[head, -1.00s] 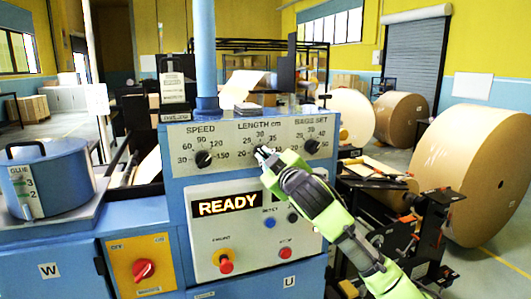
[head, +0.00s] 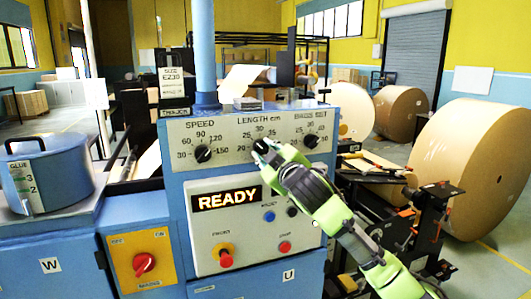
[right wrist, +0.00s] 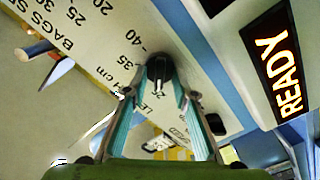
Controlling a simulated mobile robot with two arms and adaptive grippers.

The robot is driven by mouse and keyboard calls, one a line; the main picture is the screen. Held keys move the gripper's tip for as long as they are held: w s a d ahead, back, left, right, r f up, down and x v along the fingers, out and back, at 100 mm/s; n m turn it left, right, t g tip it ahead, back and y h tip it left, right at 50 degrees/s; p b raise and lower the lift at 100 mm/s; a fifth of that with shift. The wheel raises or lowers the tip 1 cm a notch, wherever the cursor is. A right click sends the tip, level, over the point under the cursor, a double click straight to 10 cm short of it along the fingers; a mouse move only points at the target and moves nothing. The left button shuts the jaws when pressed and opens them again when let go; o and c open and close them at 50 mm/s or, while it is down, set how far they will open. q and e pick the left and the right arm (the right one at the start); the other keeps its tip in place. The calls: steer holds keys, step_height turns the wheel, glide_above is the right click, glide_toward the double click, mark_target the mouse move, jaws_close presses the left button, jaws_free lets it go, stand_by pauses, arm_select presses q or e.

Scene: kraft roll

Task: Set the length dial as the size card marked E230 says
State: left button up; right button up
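The size card (head: 172,84) marked E230 stands upright on top of the blue machine at the back left; its smaller print is too small to read. The LENGTH cm dial is on the light control panel (head: 232,170), between the SPEED and BAGS SET dials. In the right wrist view its dark knob (right wrist: 160,68) sits between my fingertips, with scale marks such as 35 and 40 beside it. My right gripper (head: 260,150) is at this knob and appears closed on its sides. My left gripper is not in view.
The SPEED dial (head: 203,153) and BAGS SET dial (head: 311,141) flank the gripper closely. Below are a lit READY display (head: 227,199), a red button (head: 225,258) and a red mains switch (head: 144,264). A glue pot (head: 46,175) stands left; large kraft rolls (head: 475,165) stand right.

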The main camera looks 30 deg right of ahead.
steer(key=shift+s, duration=0.15)
steer(key=v, duration=1.1)
steer(key=shift+s+a, duration=0.2)
steer(key=shift+s, duration=0.2)
